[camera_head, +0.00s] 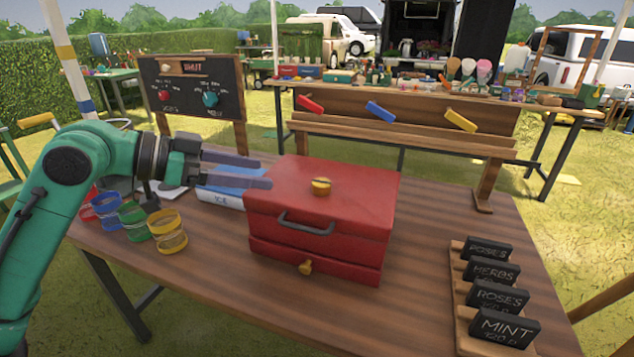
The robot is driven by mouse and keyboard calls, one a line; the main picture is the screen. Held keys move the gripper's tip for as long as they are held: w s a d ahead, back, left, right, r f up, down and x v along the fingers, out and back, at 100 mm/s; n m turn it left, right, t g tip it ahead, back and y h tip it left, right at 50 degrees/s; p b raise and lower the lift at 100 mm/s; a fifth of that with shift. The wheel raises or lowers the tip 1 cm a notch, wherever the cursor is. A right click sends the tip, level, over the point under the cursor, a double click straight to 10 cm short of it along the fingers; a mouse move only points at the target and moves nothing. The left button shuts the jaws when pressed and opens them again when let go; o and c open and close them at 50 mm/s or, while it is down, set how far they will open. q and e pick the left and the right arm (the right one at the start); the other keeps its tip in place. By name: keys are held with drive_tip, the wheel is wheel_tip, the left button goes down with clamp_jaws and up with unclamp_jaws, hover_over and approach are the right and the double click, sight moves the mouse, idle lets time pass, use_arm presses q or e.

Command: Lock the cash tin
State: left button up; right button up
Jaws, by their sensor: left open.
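The red cash tin (345,215) stands on the wooden table, its lid looking shut. A dark handle (306,226) is on its front. A small brass piece (305,267), perhaps a key or latch, sticks out low on the front. A round yellow-and-dark piece (321,186) sits on top of the lid. My left gripper (264,172) is open, its two dark fingers pointing right at the tin's upper left side. The fingertips overlap the tin's edge in the picture; I cannot tell whether they touch it. My right gripper is not in view.
Coloured rings (138,221) lie left of the tin, under my left arm. A blue-and-white box marked ICE (222,199) is behind the fingers. Several name blocks (503,327) stand on a rack at right. The table (420,215) between tin and rack is clear.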

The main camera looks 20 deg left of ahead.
sight(319, 183)
use_arm(q)
drive_tip(key=p+x, duration=0.3)
drive_tip(key=x, duration=1)
drive_tip(key=shift+a+p, duration=0.1)
drive_tip(key=shift+p, duration=0.2)
drive_tip(key=shift+s, duration=0.1)
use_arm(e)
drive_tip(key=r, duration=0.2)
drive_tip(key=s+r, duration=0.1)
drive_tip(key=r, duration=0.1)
use_arm(q)
clamp_jaws()
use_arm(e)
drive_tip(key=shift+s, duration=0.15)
